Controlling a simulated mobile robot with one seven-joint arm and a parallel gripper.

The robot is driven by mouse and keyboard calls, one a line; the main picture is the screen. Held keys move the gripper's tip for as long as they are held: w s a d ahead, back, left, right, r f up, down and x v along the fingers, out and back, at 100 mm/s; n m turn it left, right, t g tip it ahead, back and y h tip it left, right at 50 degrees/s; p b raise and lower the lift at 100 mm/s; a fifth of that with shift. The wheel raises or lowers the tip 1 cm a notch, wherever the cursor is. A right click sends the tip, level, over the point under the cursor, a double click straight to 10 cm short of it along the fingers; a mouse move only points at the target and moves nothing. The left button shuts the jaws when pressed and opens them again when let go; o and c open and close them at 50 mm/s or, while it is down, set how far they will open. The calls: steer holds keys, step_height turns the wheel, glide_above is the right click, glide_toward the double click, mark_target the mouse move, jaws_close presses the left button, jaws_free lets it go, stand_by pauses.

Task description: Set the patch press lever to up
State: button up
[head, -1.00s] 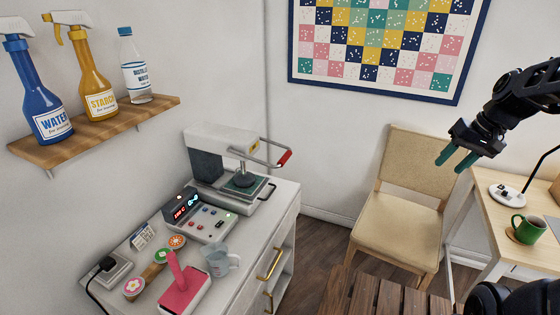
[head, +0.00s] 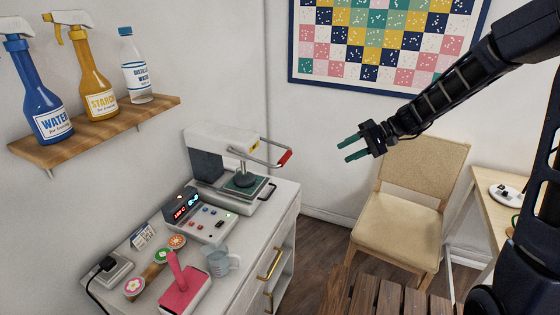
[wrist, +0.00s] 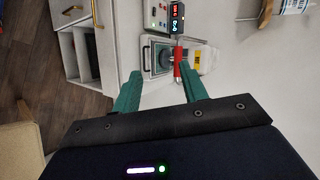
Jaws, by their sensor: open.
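The patch press (head: 215,158) stands at the back of the white cabinet, against the wall. Its lever, a metal bar with a red grip (head: 285,157), sticks out to the right, roughly level with the top of the press. My gripper (head: 344,148) is open and empty in the air to the right of the red grip, clearly apart from it. In the wrist view the red grip (wrist: 177,69) shows beyond and between my two green fingers (wrist: 161,88), with the press plate behind it.
A control box (head: 200,218) with a red display sits in front of the press. A measuring cup (head: 219,262), a pink iron-like tool (head: 183,290) and round patches lie nearer. A chair (head: 405,205) stands right of the cabinet. A shelf (head: 100,130) holds bottles at left.

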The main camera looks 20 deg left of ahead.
steer(key=s+a+f+y, duration=0.1)
steer(key=a+f, duration=0.3)
steer(key=a, duration=0.7)
steer(key=s+a+f+m+g+y, duration=0.1)
steer(key=a+f+y, duration=0.2)
steer(key=a, duration=0.9)
steer(key=shift+f, duration=0.75)
steer(key=shift+a, duration=0.1)
jaws_close()
